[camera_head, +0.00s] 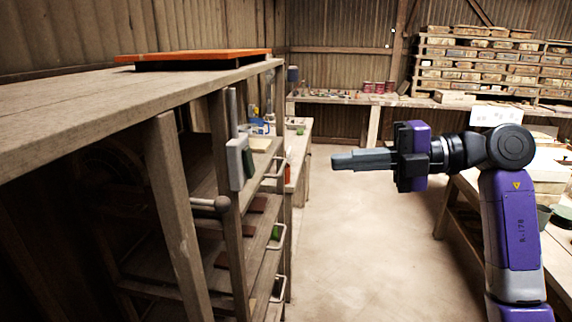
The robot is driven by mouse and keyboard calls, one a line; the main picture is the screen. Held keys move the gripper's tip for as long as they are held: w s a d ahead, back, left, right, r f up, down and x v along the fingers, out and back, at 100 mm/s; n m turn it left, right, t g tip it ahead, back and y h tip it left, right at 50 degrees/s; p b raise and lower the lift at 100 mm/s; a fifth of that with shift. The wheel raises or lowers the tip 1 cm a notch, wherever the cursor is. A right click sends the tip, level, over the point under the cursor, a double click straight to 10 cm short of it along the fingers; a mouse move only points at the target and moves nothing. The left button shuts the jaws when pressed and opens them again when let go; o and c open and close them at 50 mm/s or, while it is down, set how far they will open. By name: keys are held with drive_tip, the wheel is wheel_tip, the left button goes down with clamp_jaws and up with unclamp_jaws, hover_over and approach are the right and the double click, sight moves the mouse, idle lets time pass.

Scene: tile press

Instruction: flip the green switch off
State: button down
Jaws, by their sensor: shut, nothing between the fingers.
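My gripper (342,161) is shut and empty, its fingers pointing left over the open floor at mid-height. No green switch can be made out for sure in this view. A grey box with an upright bar (236,163) is fixed to a wooden post of the bench at the left. A small green patch (275,232) shows on the shelving behind the post, too small to identify.
A wooden bench (80,97) with an orange plate (205,54) fills the left. Shelves with metal handles (278,235) stand below and beyond it. A workbench is at the right, and loaded racks (480,65) are at the back. The floor (350,250) between is clear.

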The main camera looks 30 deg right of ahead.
drive_tip(key=p+x, duration=0.3)
drive_tip(key=x, duration=1)
drive_tip(key=shift+w+a+f, duration=0.15)
drive_tip(key=shift+w+a, duration=0.05)
drive_tip(key=shift+a, duration=0.15)
drive_tip(key=shift+w+a+f+t+y+b, duration=0.15)
drive_tip(key=shift+a+f+t+y+b, duration=0.2)
drive_tip(key=shift+f+b, duration=0.2)
drive_tip(key=shift+r, duration=0.4)
drive_tip(key=b, duration=0.1)
approach(253, 168)
drive_tip(key=shift+d+f, duration=0.1)
drive_tip(key=shift+d, duration=0.2)
